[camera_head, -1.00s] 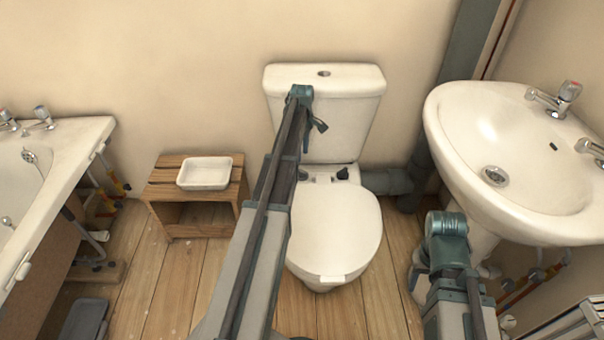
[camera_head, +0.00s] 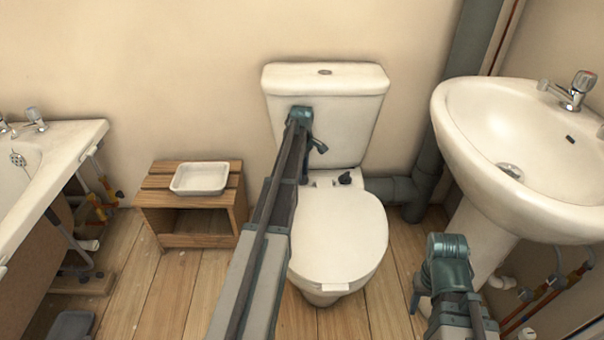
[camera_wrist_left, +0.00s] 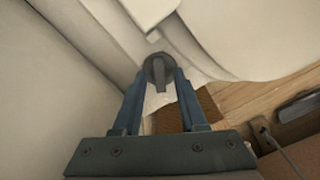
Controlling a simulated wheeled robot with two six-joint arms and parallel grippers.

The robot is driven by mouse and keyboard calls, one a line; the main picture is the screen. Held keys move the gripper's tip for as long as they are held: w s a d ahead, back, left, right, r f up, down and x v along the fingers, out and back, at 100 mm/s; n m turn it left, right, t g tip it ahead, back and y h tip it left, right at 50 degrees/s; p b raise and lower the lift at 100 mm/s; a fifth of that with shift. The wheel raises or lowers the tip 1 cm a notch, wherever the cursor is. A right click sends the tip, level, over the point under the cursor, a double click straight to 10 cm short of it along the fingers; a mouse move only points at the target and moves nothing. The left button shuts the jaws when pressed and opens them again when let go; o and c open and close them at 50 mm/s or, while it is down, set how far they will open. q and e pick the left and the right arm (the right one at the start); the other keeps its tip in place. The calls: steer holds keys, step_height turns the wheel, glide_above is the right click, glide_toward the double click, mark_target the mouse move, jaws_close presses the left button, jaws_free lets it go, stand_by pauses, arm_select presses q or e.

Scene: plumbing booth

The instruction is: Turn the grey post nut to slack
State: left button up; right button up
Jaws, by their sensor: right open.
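The grey post nut (camera_wrist_left: 157,70) is a dark grey round knob with a short wing. In the left wrist view it sits between the fingertips of my left gripper (camera_wrist_left: 160,78), which touch it on both sides. In the head view my left gripper (camera_head: 319,145) is in front of the toilet cistern (camera_head: 345,115), and its fingertips are too small to make out. My right gripper (camera_head: 418,298) hangs low, right of the toilet, open and partly hidden by its own arm.
The toilet lid (camera_head: 338,240) is closed below my left arm. A wooden stool (camera_head: 205,222) with a white tray (camera_head: 200,192) stands left. A bath (camera_head: 60,165) is far left. A basin (camera_head: 460,160) overhangs near my right arm. A dark pipe (camera_head: 430,170) runs up the corner.

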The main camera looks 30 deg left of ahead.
arm_select(q)
jaws_close()
steer(key=shift+n, duration=0.4)
steer(key=shift+o, duration=0.9)
jaws_free()
step_height(320, 180, up, 14)
steer(key=p, duration=1.3)
steer(key=shift+p, duration=0.4)
